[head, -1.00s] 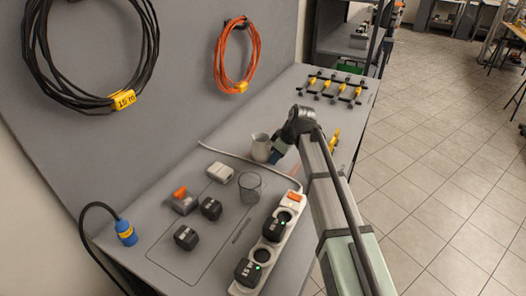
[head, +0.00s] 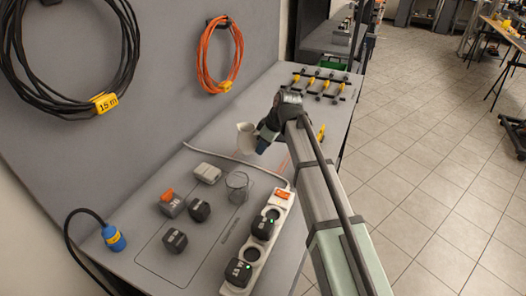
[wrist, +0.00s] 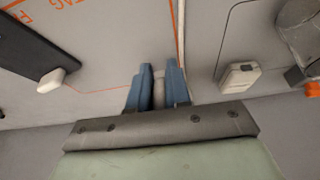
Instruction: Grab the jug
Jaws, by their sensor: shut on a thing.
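The jug (head: 246,138) is a small cream-beige pitcher near the middle of the bench in the head view. My gripper (head: 261,141), with blue fingers, comes from the right and is shut on the jug's right side. The jug looks raised a little above the bench top. In the wrist view, my gripper's two fingers (wrist: 159,86) have a narrow pale part of the jug (wrist: 158,92) between them. The rest of the jug is hidden there.
A white power strip (head: 257,245) lies at the front right. A grey cable runs behind the beaker. Yellow-and-black clamps (head: 318,84) lie at the back.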

